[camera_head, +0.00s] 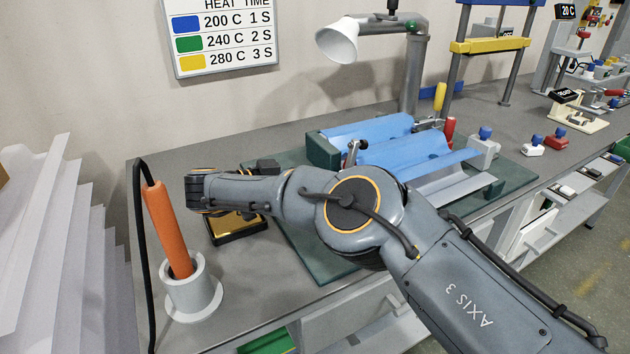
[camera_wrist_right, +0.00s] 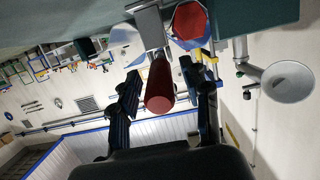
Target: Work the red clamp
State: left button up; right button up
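In the right wrist view, a red cylindrical handle (camera_wrist_right: 159,88) points toward the camera, on a grey metal arm (camera_wrist_right: 149,28). My right gripper (camera_wrist_right: 160,73) is open with one dark finger on each side of this handle; gaps show on both sides. In the head view, a red handle (camera_head: 449,131) and a yellow handle (camera_head: 440,97) stand behind a blue corrugated sheet (camera_head: 395,148). A metal clamp lever (camera_head: 356,150) is at the sheet's left end. My right arm crosses the fixture's front and hides part of it; its fingers are not clear there. My left gripper is not in view.
A green block (camera_head: 322,151) borders the sheet on a green base (camera_head: 515,178). A white lamp (camera_head: 338,42) hangs behind. An orange tool (camera_head: 167,228) stands in a grey holder (camera_head: 193,296) at the left, beside a yellow-topped black pad (camera_head: 238,228). White and red blocks stand to the right.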

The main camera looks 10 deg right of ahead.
jog(key=shift+r, duration=0.1)
notch_tip(320, 180, up, 10)
jog(key=shift+f, duration=0.1)
dwell(0.3)
